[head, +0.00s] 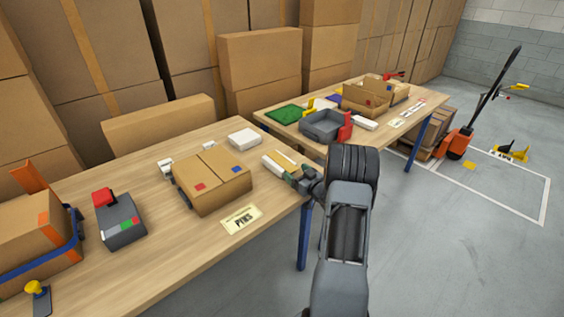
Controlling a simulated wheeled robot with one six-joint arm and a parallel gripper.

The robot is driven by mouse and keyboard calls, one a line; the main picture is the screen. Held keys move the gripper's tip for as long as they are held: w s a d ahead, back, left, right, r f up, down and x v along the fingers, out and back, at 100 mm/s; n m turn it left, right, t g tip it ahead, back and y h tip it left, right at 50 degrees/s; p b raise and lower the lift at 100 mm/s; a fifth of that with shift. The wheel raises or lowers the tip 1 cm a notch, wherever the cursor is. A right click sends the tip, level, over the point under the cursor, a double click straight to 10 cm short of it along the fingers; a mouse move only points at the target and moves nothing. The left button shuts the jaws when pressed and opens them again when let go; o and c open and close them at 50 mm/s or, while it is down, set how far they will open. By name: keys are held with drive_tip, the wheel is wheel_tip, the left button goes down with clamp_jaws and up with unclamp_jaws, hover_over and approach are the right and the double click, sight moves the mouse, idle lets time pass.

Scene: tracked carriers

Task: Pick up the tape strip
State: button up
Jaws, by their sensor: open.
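My gripper (291,172) is small in the head view, at the right edge of the near table. Its jaws are open. A pale narrow strip (286,157), perhaps the tape strip, lies just beyond the jaws. A cream-coloured bar (273,167) with a green part shows right at the jaws; I cannot tell whether it is a separate thing or touches them. My wrist and arm hide part of the table edge.
A cardboard box (212,181) with red and blue labels stands left of my gripper. A white box (245,138) and a printed card (242,220) lie nearby. A second table holds a grey tray (325,124) and open carton (366,101). A pallet jack (459,141) stands right.

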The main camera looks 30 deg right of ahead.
drive_tip(key=shift+c, duration=0.3)
drive_tip(key=c, duration=0.9)
drive_tip(key=shift+r, duration=0.1)
drive_tip(key=shift+c, duration=0.2)
drive_tip(key=shift+r, duration=0.2)
drive_tip(key=s+d+b, duration=0.1)
drive_tip(key=s+d, duration=0.1)
drive_tip(key=s, duration=1.6)
drive_tip(key=shift+d, duration=0.15)
